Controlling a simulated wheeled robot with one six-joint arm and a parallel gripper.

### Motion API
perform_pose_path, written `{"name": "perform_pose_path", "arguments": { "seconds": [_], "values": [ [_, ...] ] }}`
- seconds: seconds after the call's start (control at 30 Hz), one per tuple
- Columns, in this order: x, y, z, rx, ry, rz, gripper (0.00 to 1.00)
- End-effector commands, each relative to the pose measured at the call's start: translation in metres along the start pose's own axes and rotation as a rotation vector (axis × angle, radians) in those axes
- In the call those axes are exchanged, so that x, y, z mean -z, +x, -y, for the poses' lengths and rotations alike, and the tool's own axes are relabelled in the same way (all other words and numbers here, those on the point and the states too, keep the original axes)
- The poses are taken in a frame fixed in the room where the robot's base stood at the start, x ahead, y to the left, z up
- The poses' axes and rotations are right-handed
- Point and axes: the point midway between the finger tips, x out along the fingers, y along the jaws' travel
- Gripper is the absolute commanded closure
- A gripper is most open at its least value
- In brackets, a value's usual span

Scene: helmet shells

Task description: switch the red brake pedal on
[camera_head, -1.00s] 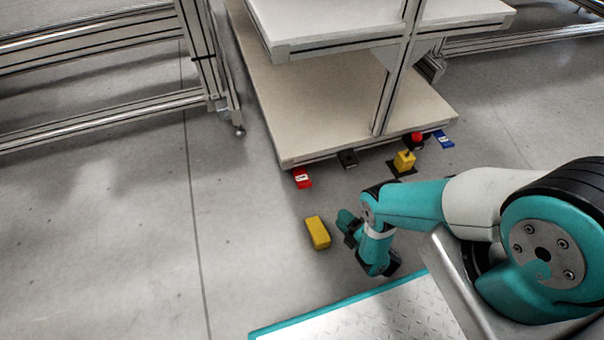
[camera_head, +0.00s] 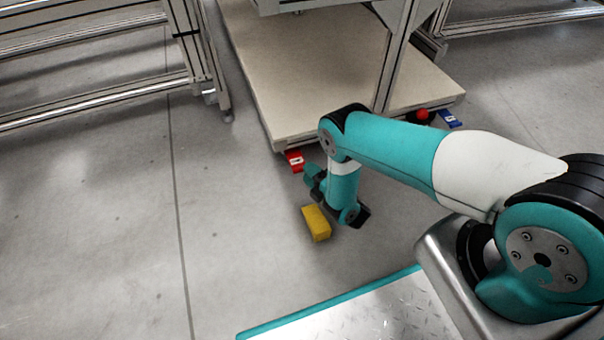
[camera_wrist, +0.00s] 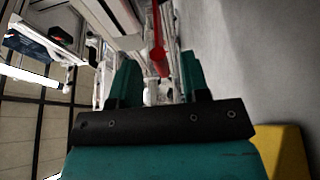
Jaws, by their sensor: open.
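The red brake pedal (camera_head: 294,161) lies on the floor at the front left corner of the shelf's bottom board in the head view. It has a small white label. Whether it is on or off cannot be made out. My gripper (camera_head: 311,173) is low over the floor, just right of and nearer than the pedal, apart from it in the picture. In the wrist view my gripper (camera_wrist: 157,88) shows two teal fingers spread apart with nothing between them. A red shape (camera_wrist: 158,52) shows beyond the fingertips; I cannot tell whether it is the pedal.
A yellow block (camera_head: 316,223) lies on the floor beside my wrist; it also shows in the wrist view (camera_wrist: 288,150). A blue pedal (camera_head: 449,119) and a red button (camera_head: 422,116) are farther right. The shelf board (camera_head: 270,95) overhangs behind. Floor at left is clear.

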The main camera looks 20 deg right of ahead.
Motion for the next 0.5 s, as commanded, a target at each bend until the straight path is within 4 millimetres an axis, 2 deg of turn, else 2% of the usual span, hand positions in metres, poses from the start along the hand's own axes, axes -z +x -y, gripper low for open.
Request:
{"name": "perform_pose_path", "arguments": {
  "seconds": [0.03,0.2,0.5],
  "values": [
    [0.001,0.010,0.004,-0.003,0.000,-0.001,0.58],
    [0.000,0.031,0.003,-0.002,0.000,-0.002,0.58],
    [0.000,0.038,0.000,0.000,0.001,0.001,0.58]
  ]
}}
